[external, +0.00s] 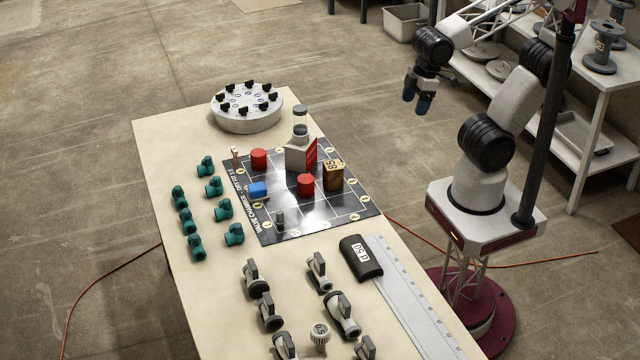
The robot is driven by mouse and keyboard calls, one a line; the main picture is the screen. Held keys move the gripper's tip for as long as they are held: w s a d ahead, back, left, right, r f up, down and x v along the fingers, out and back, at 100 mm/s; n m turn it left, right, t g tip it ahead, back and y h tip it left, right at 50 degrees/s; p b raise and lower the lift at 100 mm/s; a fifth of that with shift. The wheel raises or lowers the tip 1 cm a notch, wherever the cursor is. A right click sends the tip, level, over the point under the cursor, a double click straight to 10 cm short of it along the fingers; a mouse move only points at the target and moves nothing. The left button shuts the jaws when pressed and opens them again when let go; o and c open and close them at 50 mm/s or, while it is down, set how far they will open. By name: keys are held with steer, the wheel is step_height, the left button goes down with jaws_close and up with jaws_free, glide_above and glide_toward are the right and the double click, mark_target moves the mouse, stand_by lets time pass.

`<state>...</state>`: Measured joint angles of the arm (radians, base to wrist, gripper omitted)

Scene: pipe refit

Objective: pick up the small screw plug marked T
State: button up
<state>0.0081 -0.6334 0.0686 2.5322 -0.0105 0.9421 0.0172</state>
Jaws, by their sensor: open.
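I cannot make out a mark T on any piece in this view. Small candidates are a grey upright cylinder (280,219) on the near left corner of the black mat (318,218) and a pale slim peg (235,155) at the mat's far left corner. A pale ridged round cap (319,334) with an unreadable dark mark stands among the valves at the front. My gripper (417,103) has dark blue fingers, is open and empty, and hangs in the air to the right of the table, apart from everything on it.
Teal fittings (223,208) line the left. A round rack (247,112) stands behind; a black block (361,256) and ruler (415,300) lie right.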

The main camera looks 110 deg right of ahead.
steer(key=shift+c, duration=0.4)
steer(key=c, duration=0.3)
